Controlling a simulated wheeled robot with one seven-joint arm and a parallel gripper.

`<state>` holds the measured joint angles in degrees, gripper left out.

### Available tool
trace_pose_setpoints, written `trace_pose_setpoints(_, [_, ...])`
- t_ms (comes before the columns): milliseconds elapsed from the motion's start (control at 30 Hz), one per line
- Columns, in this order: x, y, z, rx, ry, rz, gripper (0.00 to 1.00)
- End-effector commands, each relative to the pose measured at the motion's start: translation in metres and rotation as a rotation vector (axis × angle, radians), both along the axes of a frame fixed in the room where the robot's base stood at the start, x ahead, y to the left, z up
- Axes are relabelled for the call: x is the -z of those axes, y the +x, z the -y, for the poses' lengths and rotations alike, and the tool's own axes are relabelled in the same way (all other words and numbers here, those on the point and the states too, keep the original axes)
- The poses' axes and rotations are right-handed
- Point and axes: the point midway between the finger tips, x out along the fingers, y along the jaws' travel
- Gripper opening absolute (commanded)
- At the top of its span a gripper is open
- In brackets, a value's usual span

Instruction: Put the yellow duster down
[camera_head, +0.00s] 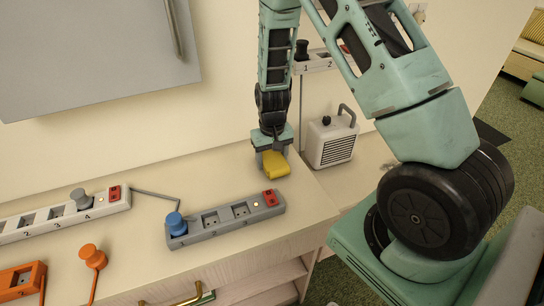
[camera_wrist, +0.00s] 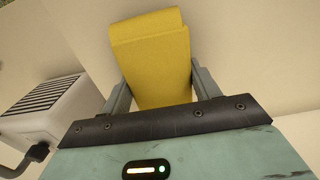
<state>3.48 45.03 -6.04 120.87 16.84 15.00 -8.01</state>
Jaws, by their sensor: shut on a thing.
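The yellow duster (camera_head: 276,164) is a small folded yellow block at the right part of the pale counter (camera_head: 236,171). My gripper (camera_head: 272,158) points down and is shut on it, with the fingers at its sides. In the wrist view the duster (camera_wrist: 151,57) sits between the two fingers (camera_wrist: 152,85) and sticks out beyond them. The duster is at or just above the counter top; I cannot tell whether it touches.
A grey power strip (camera_head: 226,219) with a blue plug (camera_head: 176,223) lies in front of the duster. A white heater (camera_head: 331,139) stands to the right. A white strip (camera_head: 60,216), orange plug (camera_head: 92,256) and orange socket (camera_head: 22,281) are left. Counter left of my gripper is clear.

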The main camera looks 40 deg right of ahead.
Motion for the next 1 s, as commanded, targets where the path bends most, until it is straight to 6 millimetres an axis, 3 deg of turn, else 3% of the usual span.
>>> trace_pose_setpoints(333, [0.005,0.0,0.0,0.0,0.0,0.001,0.4])
trace_pose_setpoints(367, [0.005,0.0,0.0,0.0,0.0,0.001,0.64])
trace_pose_setpoints(433, [0.004,0.0,0.0,0.0,0.0,0.001,0.83])
trace_pose_setpoints(800, [0.004,-0.001,0.003,0.004,-0.004,-0.002,0.83])
trace_pose_setpoints(1000, [-0.011,0.0,0.002,0.001,-0.004,0.003,0.83])
